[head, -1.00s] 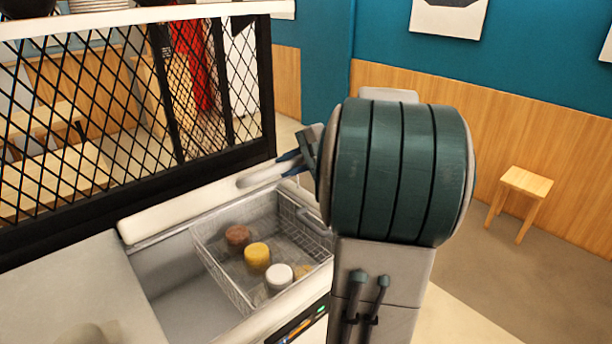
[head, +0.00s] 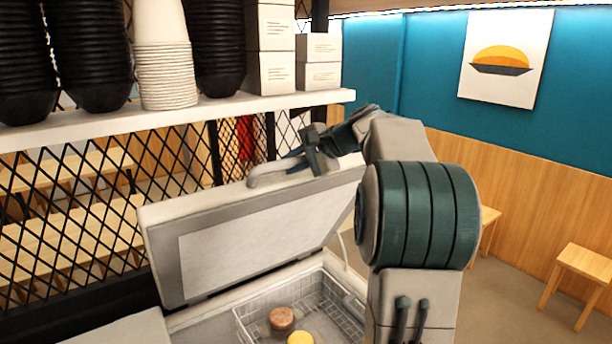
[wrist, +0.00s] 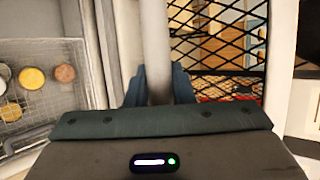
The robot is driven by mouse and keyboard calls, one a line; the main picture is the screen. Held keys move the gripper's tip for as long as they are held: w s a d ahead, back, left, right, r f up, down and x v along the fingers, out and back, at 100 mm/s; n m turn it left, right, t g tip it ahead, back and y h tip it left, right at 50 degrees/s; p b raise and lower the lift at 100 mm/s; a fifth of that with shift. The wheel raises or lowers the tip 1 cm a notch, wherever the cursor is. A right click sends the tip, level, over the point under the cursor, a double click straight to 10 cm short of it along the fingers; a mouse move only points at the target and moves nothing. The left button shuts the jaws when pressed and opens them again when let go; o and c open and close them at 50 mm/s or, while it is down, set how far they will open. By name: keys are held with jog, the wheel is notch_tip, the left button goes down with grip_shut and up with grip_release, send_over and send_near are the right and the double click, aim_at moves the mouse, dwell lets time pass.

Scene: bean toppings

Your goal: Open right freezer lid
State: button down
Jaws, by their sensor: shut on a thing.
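The right freezer lid (head: 255,240) stands raised and tilted up at the back of the freezer in the head view, its pale inner panel facing me. Its grey handle (head: 278,172) is at the top edge of the lid. My gripper (head: 305,158) is at that handle, at the lid's upper right. In the wrist view my gripper's blue fingers (wrist: 159,88) are on either side of the handle bar (wrist: 155,45), shut on it. Below the lid, the open freezer holds a wire basket (head: 330,292) with a brown-topped tub (head: 282,318) and a yellow-topped tub (head: 300,338).
A white shelf (head: 200,112) with stacked black bowls (head: 95,55), white cups (head: 165,75) and boxes (head: 270,50) is above and behind the lid. A black mesh screen (head: 70,210) stands behind it. Wooden stools (head: 580,275) are on the floor at right.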

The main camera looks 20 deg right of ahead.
jog(key=shift+w+a+r, duration=0.15)
jog(key=shift+w+r, duration=0.2)
jog(key=shift+w, duration=0.4)
jog(key=shift+w+a+r, duration=0.15)
jog(key=shift+w+r, duration=0.15)
jog(key=shift+w, duration=0.4)
jog(key=c, duration=1.3)
grip_release()
jog(key=shift+o, duration=0.2)
jog(key=shift+s+d, duration=0.1)
jog(key=b+v, duration=0.2)
jog(key=v, duration=1.1)
jog(key=shift+s+r, duration=0.25)
jog(key=shift+r, duration=0.05)
jog(key=shift+d, duration=0.1)
